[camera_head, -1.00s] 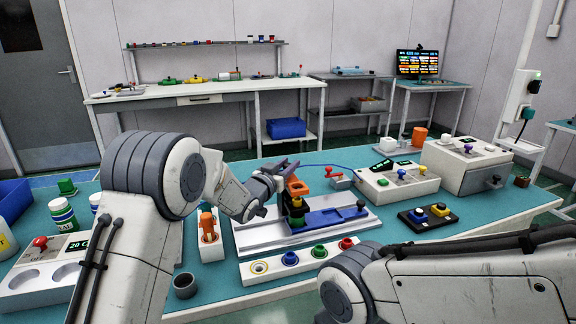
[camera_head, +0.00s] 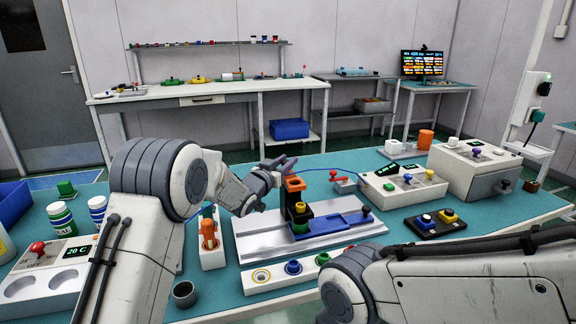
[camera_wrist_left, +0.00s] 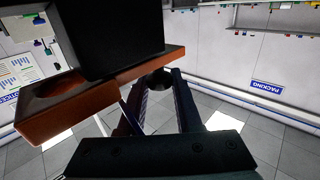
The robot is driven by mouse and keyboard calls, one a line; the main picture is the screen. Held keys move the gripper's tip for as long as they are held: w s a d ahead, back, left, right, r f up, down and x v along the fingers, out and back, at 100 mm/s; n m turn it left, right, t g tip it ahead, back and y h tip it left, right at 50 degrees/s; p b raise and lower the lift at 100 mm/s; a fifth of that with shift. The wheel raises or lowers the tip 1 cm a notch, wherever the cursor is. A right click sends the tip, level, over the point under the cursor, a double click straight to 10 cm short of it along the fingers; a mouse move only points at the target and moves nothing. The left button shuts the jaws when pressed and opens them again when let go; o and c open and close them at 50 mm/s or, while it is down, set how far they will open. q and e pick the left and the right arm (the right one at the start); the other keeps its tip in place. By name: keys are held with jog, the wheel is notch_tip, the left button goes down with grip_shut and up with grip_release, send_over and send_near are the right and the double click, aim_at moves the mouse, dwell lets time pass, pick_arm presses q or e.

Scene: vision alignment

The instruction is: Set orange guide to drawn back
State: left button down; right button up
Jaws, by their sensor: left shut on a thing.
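The orange guide (camera_head: 294,184) sits on a dark upright post on a silver rail fixture (camera_head: 256,243). It also shows as an orange bar with a round recess in the left wrist view (camera_wrist_left: 65,108), beside a large black block (camera_wrist_left: 112,38). My left gripper (camera_head: 280,164) is at the guide's back left. In the left wrist view its fingers close on a dark round knob (camera_wrist_left: 157,79) by the guide's end. A yellow-topped part (camera_head: 304,208) over green stands before the post. My right gripper is out of view; only its arm shows.
A blue slide (camera_head: 338,221) lies along the fixture. A white strip with coloured knobs (camera_head: 263,277) is in front. A white holder with an orange tool (camera_head: 209,232) stands left. Control boxes (camera_head: 410,186) and a black button pad (camera_head: 436,222) are right.

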pick_arm(q)
jog(key=shift+w+a, duration=0.15)
jog(key=shift+w, duration=0.4)
jog(key=shift+r, duration=0.1)
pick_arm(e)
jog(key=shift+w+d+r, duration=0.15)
pick_arm(q)
jog(key=c, duration=1)
grip_release()
jog(key=shift+w, duration=0.1)
jog(key=o, duration=0.4)
jog(key=shift+w, duration=0.1)
jog(key=shift+a, duration=0.1)
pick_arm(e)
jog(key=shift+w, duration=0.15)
pick_arm(q)
jog(key=v, duration=1)
jog(key=shift+s+b, duration=0.25)
jog(key=shift+b, duration=0.2)
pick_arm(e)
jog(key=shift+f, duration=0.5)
pick_arm(q)
jog(key=shift+a, duration=0.1)
